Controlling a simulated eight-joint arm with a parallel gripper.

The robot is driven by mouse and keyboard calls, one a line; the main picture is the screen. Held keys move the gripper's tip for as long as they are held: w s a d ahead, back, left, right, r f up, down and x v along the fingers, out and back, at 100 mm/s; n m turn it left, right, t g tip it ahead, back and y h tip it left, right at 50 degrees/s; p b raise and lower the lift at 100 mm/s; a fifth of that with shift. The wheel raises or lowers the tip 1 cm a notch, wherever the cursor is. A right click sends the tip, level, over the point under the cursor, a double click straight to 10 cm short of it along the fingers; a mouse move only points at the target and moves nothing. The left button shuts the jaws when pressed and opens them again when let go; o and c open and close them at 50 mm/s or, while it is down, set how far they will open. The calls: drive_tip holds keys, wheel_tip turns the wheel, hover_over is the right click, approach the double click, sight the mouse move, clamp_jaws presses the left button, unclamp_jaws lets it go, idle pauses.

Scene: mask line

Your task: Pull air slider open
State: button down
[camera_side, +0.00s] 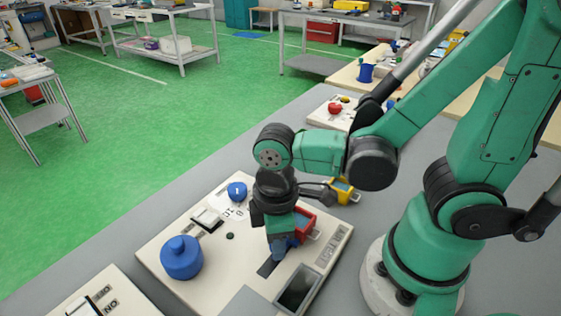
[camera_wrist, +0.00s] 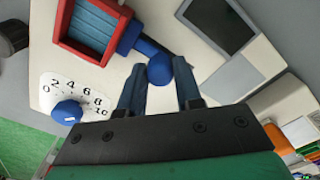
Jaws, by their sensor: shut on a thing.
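The blue slider knob (camera_wrist: 160,69), which I take for the air slider, sits between my fingertips in the wrist view. My gripper (camera_wrist: 159,64) is shut on the knob, one finger on each side. In the side view my gripper (camera_side: 280,250) points down at the white panel (camera_side: 165,235), beside a dark slot (camera_side: 267,266) and in front of the red frame (camera_side: 305,222). The knob is largely hidden there by my fingers.
A blue dial (camera_side: 237,192) with numbers, a white switch (camera_side: 207,217) and a large blue button (camera_side: 181,258) stand on the panel. A dark screen (camera_side: 297,288) lies right of my gripper. A yellow frame (camera_side: 343,190) is behind it.

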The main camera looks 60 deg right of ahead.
sight(264, 272)
idle(0.4)
drive_tip(key=shift+a, duration=1.7)
drive_tip(key=c, duration=0.6)
unclamp_jaws()
drive_tip(key=shift+d+r, duration=0.1)
drive_tip(key=shift+r, duration=2.7)
